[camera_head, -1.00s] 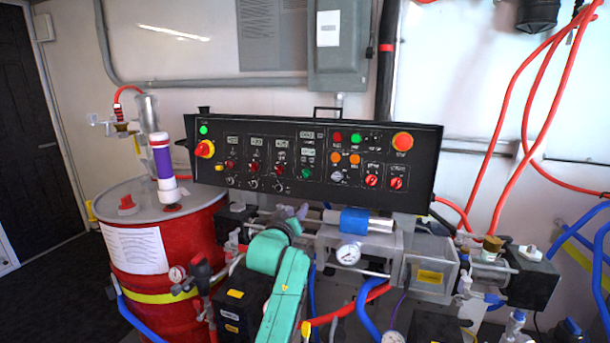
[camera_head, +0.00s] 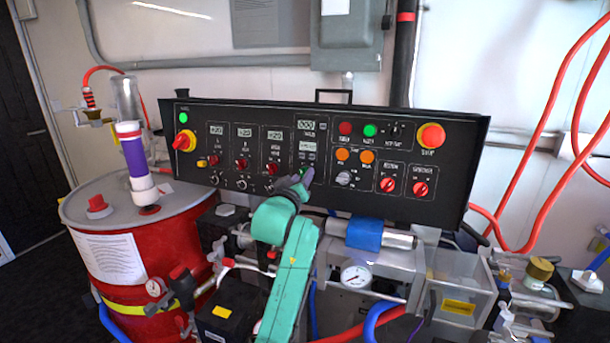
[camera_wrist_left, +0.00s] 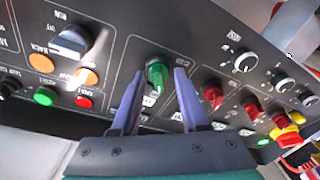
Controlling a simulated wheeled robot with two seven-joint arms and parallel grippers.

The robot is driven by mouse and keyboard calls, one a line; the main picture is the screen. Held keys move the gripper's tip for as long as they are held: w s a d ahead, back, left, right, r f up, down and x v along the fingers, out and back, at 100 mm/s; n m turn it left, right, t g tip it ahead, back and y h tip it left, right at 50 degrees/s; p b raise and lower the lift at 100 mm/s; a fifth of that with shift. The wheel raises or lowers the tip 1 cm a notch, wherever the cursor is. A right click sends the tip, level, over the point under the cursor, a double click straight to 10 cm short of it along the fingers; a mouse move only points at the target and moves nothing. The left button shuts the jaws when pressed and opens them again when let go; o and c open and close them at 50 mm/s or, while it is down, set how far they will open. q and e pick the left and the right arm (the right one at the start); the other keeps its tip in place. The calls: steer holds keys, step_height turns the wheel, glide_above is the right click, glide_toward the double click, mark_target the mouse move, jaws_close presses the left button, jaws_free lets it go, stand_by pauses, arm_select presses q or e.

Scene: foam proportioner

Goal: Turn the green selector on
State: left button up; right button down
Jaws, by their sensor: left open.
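The green selector (camera_wrist_left: 157,76) is a green knob on the black control panel (camera_head: 230,120). In the left wrist view it sits between the two spread fingers of my left gripper (camera_wrist_left: 160,82), with a finger on each side. I cannot tell whether the fingertips touch it. In the head view my left gripper (camera_head: 298,183) is at the panel's lower middle, over the selector's place. My right gripper is not in view.
Red knobs (camera_wrist_left: 213,94) and a grey selector (camera_wrist_left: 70,42) flank the green one on the panel. A red emergency button (camera_head: 431,136) is at its right end. A red drum (camera_head: 190,255) stands left, and a blue-wrapped pipe (camera_head: 365,233) runs below the panel.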

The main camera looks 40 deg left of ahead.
arm_select(q)
steer(key=shift+s+d+r, duration=0.15)
steer(key=shift+s+r, duration=0.05)
steer(key=shift+s, duration=0.25)
jaws_close()
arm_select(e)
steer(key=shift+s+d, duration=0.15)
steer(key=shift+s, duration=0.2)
